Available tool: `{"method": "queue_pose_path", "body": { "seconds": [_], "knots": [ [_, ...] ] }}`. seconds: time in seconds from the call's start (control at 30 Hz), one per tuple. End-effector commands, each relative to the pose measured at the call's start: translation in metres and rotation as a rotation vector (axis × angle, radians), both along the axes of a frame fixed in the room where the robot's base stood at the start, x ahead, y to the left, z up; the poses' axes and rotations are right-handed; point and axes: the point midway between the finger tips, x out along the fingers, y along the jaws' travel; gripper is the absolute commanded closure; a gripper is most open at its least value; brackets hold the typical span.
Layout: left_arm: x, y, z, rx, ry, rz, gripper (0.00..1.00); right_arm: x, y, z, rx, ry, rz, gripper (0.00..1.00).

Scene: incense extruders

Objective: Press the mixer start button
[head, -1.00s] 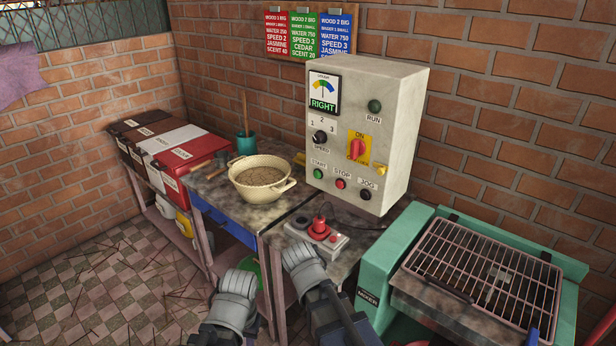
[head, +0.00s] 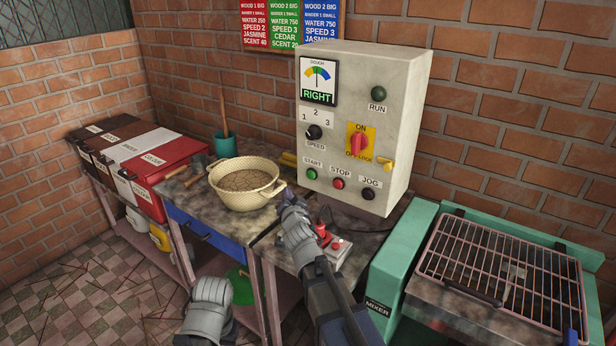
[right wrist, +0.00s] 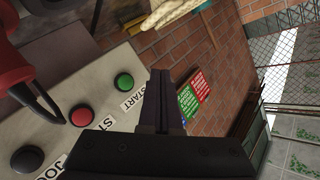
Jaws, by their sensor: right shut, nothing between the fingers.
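The green START button (head: 312,174) is on the lower left front of the grey control box (head: 345,118); it also shows in the right wrist view (right wrist: 123,82). The red STOP button (head: 338,183) and black JOG button (head: 368,194) sit to its right. My right gripper (head: 288,194) is shut and empty, in front of the box, below and left of START. In the right wrist view its closed fingers (right wrist: 165,100) are beside the START label, with a gap visible from the button. My left arm's end (head: 210,300) is low at the front; its fingers cannot be made out.
A cream bowl of brown mix (head: 245,185) stands just left of my right gripper. A red plug and socket block (head: 336,246) lie on the bench beside my forearm. The green mixer frame (head: 405,255) with a wire grille (head: 505,265) stands at right.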

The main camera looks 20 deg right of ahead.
Motion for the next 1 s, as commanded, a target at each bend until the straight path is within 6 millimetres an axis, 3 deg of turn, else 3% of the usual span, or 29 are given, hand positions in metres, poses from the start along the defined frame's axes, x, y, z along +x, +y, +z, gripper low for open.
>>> {"method": "queue_pose_path", "body": {
  "seconds": [0.27,0.7,1.0],
  "knots": [
    [0.000,0.000,0.000,0.000,0.000,0.000,0.68,0.005,-0.005,0.000,0.000,0.002,-0.001,1.00],
    [0.000,0.000,0.000,0.000,0.000,0.000,0.68,0.039,-0.049,0.000,0.002,0.001,-0.003,1.00],
    [0.000,0.000,0.000,0.000,0.000,0.000,0.68,0.052,-0.066,0.000,0.001,0.002,-0.001,1.00]
  ]
}}
